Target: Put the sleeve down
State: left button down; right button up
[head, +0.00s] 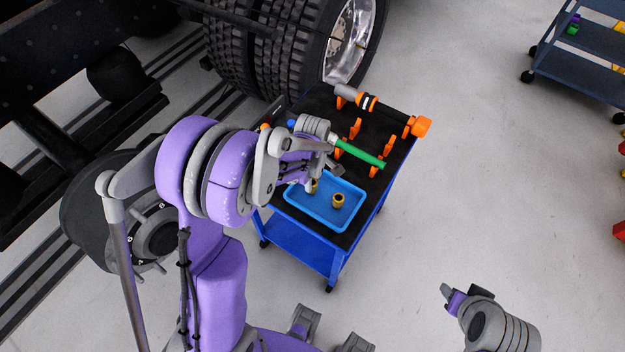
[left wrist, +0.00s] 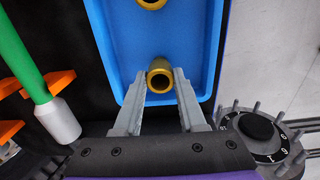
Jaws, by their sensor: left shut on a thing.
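A brass-coloured sleeve (left wrist: 160,76) sits between the fingertips of my left gripper (left wrist: 160,88), which is shut on it. In the head view this sleeve (head: 315,186) shows only in part beside the left gripper (head: 311,185). It is over the left part of the blue tray (head: 346,226); whether it touches the tray floor I cannot tell. A second brass sleeve (head: 338,201) stands in the tray, apart from the gripper. It also shows at the top edge of the left wrist view (left wrist: 152,3). My right gripper (head: 446,292) is far from the tray, at the lower right.
The tray is on a blue cart with a black top (head: 345,240). Orange holders (head: 355,128) carry a green-handled tool (head: 360,153) and an orange-ended tool (head: 385,110) behind the tray. A large tyre (head: 265,50) stands behind the cart.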

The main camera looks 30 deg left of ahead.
pick_arm(q)
jog(key=c, duration=0.9)
grip_release()
jog(key=shift+f, duration=0.1)
jog(key=o, duration=0.4)
jog(key=shift+r, duration=0.2)
notch_tip(320, 180, up, 12)
jog(key=p, duration=0.1)
jog(key=shift+s+d+r+m+t, duration=0.5)
jog(key=shift+s+d+m+t, duration=0.55)
jog(key=shift+s+m, duration=1.7)
jog(key=shift+s+d+r+m+t, duration=0.65)
jog(key=shift+s+d+m, duration=0.65)
jog(key=shift+s+m, duration=1.4)
jog(key=shift+s+d+r+m+t, duration=0.35)
jog(key=shift+s+d+m+t, duration=0.75)
jog(key=shift+s+m, duration=1.65)
